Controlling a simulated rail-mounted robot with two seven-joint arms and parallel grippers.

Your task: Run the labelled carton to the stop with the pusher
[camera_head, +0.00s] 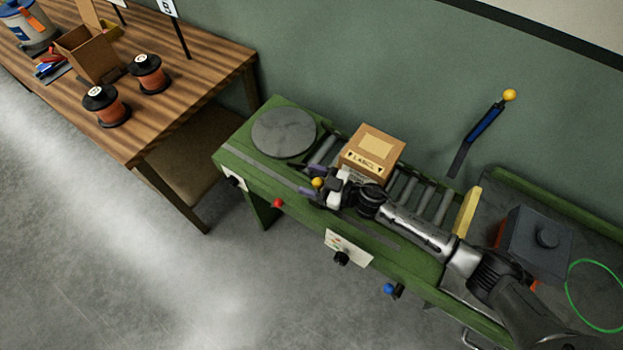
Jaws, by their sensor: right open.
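The labelled carton (377,143), a brown box with a pale top patch and a "LABEL" strip on its front, sits on the grey rollers (408,188) of the green conveyor bench. A yellow bar (467,211), possibly the stop, crosses the rollers' right end, apart from the carton. My right gripper (311,180) reaches in from the lower right, open, in front of the carton's left side. A yellow ball knob (317,182) shows between its fingers; I cannot tell whether it belongs to the pusher or is touched. My left gripper is not in view.
A grey disc (284,132) lies at the bench's left end. A blue lever with a yellow ball (485,122) stands by the wall. A dark block (536,243) and green ring (595,294) are at right. The wooden table (165,115) holds two orange spools.

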